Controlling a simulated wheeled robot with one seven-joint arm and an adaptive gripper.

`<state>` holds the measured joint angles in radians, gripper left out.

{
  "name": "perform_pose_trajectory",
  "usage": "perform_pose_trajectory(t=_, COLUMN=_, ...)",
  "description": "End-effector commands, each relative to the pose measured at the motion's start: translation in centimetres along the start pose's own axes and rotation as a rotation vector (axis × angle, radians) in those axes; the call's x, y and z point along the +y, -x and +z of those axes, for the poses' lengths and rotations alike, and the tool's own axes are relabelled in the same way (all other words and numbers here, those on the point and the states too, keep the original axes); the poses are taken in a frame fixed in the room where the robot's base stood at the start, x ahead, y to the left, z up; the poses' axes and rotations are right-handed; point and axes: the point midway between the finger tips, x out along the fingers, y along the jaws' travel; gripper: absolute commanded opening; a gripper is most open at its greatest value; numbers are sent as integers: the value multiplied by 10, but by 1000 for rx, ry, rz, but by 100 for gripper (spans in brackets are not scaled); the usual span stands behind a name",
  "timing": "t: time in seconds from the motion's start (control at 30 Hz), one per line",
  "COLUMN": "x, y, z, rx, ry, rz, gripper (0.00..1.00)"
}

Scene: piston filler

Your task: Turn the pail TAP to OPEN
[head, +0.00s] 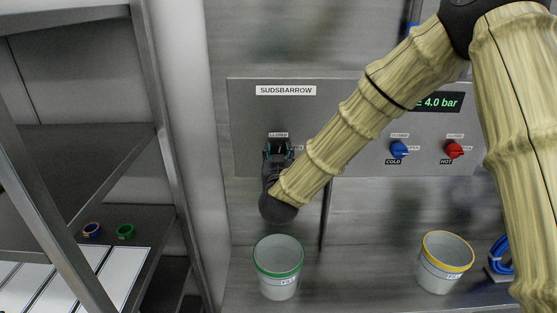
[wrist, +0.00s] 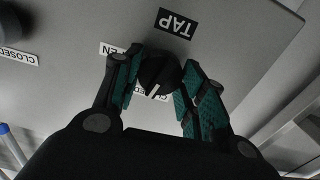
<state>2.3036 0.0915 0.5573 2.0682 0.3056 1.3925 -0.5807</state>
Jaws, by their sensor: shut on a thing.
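The TAP knob (wrist: 158,70) is black with a white pointer line and sits between my two fingers in the wrist view. Its pointer faces down in that view, toward the partly hidden CLOSED label (wrist: 148,96). The OPEN label (wrist: 106,49) is to the left, partly covered by a finger. The TAP sign (wrist: 176,23) appears upside down above the knob. My gripper (wrist: 161,80) is shut on the knob, with a teal-padded finger on either side. In the head view my gripper (head: 277,152) is at the SUDSBARROW panel (head: 245,120) and hides most of the knob.
Right of my forearm are a blue COLD knob (head: 399,149) and a red HOT knob (head: 453,149). A green-rimmed pail (head: 279,284) stands below my gripper, and a yellow-rimmed pail (head: 440,278) stands further right. A metal shelf rack (head: 80,160) is at the left.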

Motion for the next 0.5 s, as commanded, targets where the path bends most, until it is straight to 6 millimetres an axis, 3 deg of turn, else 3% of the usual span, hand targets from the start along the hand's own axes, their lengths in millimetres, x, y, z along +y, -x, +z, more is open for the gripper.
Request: perform_pose_trajectory(t=0.5, x=2, y=-1, z=5, rx=2, ry=-488, rz=2, gripper=17)
